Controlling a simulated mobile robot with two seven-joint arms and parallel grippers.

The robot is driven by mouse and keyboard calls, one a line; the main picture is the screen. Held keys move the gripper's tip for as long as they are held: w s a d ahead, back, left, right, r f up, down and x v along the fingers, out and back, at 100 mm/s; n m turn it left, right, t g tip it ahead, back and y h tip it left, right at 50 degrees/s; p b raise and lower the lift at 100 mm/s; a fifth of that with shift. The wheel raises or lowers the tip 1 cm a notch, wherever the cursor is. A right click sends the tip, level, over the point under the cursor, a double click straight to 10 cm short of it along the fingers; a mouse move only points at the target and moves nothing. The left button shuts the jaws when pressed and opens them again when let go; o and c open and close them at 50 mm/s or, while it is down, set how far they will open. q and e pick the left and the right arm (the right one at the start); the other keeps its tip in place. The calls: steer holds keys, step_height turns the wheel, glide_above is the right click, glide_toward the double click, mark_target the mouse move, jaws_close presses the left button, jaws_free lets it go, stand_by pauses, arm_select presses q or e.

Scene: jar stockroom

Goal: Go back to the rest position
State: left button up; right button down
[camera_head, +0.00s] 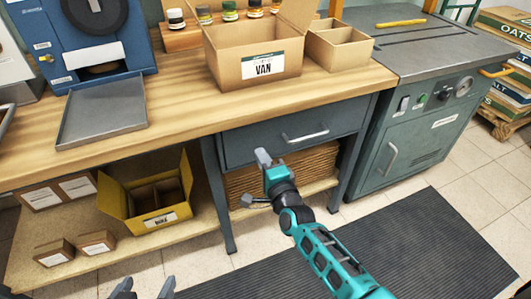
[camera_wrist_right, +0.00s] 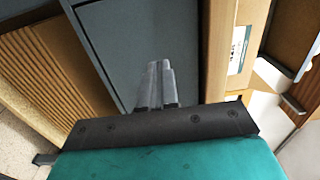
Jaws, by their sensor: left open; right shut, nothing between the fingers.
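My right gripper (camera_head: 263,158) is in front of the grey drawer (camera_head: 290,136) under the workbench, near its left part; I cannot tell the exact gap. In the right wrist view its two fingers (camera_wrist_right: 157,84) are together with nothing between them, pointing along the grey drawer front. My right arm comes in from the bottom right. My left gripper (camera_head: 146,287) shows only at the bottom edge, left of the middle. Its two fingertips are apart and empty, and the rest of it is out of view.
The wooden workbench (camera_head: 185,104) carries a cardboard box marked VAN (camera_head: 228,78) and a metal tray (camera_head: 103,112). Below are a yellow box (camera_head: 148,222) and stacked cardboard (camera_head: 240,188). A green-grey machine (camera_head: 415,140) stands right. The dark floor mat (camera_head: 420,245) is clear.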

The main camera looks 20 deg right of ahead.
arm_select(q)
steer(key=s+a+r+y+p, duration=0.1)
steer(key=a+r+p, duration=0.2)
steer(key=r+p, duration=0.4)
steer(key=p, duration=0.4)
steer(key=shift+r, duration=0.2)
arm_select(e)
steer(key=s+d+r+n+g, duration=0.1)
steer(key=s+n+g, duration=0.2)
steer(key=s+n, duration=0.7)
steer(key=s+r+n+g, duration=0.2)
steer(key=s+n+g, duration=0.2)
steer(key=s+n, duration=0.5)
steer(key=s, duration=0.4)
steer(key=shift+d+n, duration=0.4)
arm_select(q)
steer(key=shift+d, duration=0.1)
arm_select(e)
steer(key=shift+s+r, duration=0.1)
steer(key=shift+y, duration=0.3)
